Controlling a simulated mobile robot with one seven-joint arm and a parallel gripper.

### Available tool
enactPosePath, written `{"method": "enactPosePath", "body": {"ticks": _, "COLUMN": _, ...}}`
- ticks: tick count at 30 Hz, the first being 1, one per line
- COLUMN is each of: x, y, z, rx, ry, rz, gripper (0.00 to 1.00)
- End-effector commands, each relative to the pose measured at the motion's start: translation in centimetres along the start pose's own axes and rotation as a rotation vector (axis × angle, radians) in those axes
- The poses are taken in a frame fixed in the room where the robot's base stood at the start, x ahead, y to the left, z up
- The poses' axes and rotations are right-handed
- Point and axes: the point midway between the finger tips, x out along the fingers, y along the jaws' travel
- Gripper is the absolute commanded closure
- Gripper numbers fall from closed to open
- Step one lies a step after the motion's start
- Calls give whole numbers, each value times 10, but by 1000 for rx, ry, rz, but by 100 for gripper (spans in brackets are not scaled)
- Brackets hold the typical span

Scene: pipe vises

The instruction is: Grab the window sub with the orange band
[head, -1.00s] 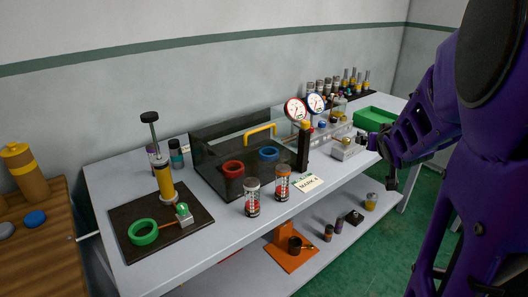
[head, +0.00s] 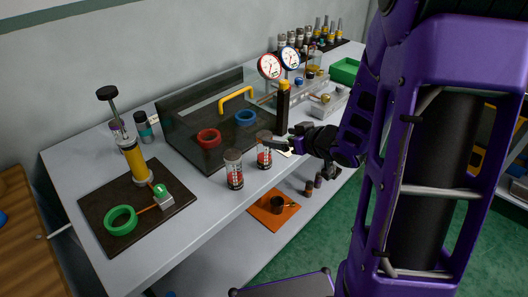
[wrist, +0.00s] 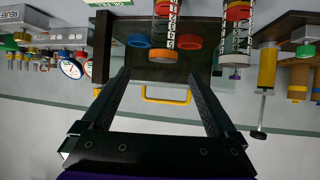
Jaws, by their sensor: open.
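Two clear window subs with numbered scales stand near the bench's front edge. The one with the orange band (head: 264,158) is the right one in the head view. In the wrist view, which is upside down, the orange-banded sub (wrist: 165,30) stands ahead, in line with the gap between my fingers. The other sub (head: 234,170), with a grey top, is to its left in the head view and outside the fingers in the wrist view (wrist: 237,35). My gripper (head: 285,144) is open and empty, level with the orange-banded sub's upper part; its fingers (wrist: 161,75) show no contact.
Behind the subs is a dark clear-walled tray (head: 180,150) with a red ring (head: 209,137), a blue ring (head: 245,118) and a yellow handle (head: 236,94). A dark post (head: 282,105) stands close behind my gripper. A pump board (head: 105,195) is at left.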

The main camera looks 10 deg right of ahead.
Motion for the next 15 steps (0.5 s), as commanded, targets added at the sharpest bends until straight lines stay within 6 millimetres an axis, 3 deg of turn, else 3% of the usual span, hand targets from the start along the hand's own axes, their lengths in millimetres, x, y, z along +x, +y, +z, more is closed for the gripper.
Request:
{"method": "enactPosePath", "body": {"ticks": 1, "x": 14, "y": -1, "z": 2, "rx": -1, "ry": -2, "rz": -4, "gripper": 6}}
{"method": "enactPosePath", "body": {"ticks": 6, "x": 47, "y": -1, "z": 2, "rx": -1, "ry": -1, "rz": -1, "gripper": 6}}
{"method": "enactPosePath", "body": {"ticks": 15, "x": 72, "y": -1, "z": 1, "rx": -1, "ry": -1, "rz": 0, "gripper": 6}}
